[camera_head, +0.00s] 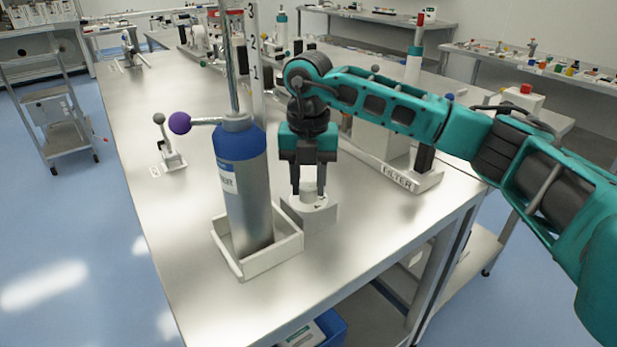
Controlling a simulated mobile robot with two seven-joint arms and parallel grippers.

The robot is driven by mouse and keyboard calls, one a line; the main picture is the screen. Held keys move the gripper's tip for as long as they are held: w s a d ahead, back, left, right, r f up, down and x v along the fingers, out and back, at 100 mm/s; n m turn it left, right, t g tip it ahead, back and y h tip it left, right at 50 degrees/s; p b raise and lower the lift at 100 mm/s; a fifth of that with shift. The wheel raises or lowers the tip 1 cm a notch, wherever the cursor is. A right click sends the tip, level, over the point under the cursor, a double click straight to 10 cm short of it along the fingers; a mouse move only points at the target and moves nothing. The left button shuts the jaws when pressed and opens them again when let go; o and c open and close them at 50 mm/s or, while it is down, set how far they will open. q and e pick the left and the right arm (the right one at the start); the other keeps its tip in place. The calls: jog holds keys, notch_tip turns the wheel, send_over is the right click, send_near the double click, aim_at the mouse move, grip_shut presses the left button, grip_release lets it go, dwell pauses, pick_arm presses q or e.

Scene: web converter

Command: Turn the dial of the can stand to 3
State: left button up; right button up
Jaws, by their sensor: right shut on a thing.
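The can stand is a white open tray (281,257) on the steel table, with a blue and grey can (240,180) standing upright in it. A tall post with the numbers 1, 2 and 3 (254,45) rises behind the can. To the right of the can is a white block with a round dial (309,198) on top. My right gripper (308,190) points straight down and is shut on the dial. The dial's marks are too small to read, so its setting cannot be told. My left gripper is not in view.
A purple-knobbed lever (180,123) sticks out left of the can. A small lever on a base (168,145) stands further left. A block marked FILTER (400,178) is to the right, under my right arm. The table's front left is clear.

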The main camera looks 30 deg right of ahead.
aim_at(309, 187)
jog(key=shift+w+r, duration=0.1)
dwell(0.5)
jog(key=o, duration=0.7)
jog(key=shift+c, duration=0.2)
jog(key=o, duration=0.4)
jog(key=shift+c, duration=0.2)
notch_tip(309, 187, up, 13)
jog(key=shift+p, duration=0.35)
